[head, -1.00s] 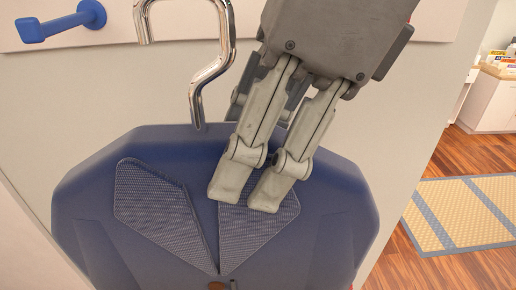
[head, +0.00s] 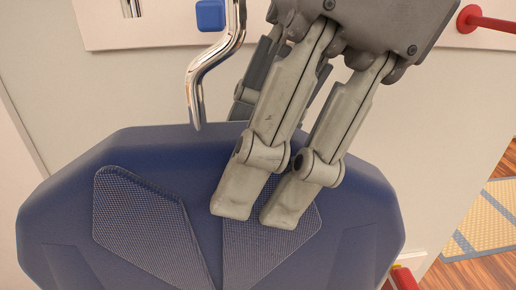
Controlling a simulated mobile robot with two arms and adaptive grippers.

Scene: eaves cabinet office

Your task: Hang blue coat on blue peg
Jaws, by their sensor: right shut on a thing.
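The blue coat (head: 70,215), a stiff dark-blue shape with textured lapels, fills the lower middle of the head view. Its chrome hook (head: 196,90) rises from its top edge, and the curve of the hook is cut off by the top of the picture. My right gripper (head: 263,203) is shut on the coat's top edge, just right of the hook stem. My left gripper is out of view.
The white peg board (head: 165,32) runs along the wall at the top. A red peg (head: 488,22) sticks out at the upper right. A red and yellow thing (head: 403,277) shows partly behind the coat's lower right. A yellow rug (head: 490,225) lies on the wood floor.

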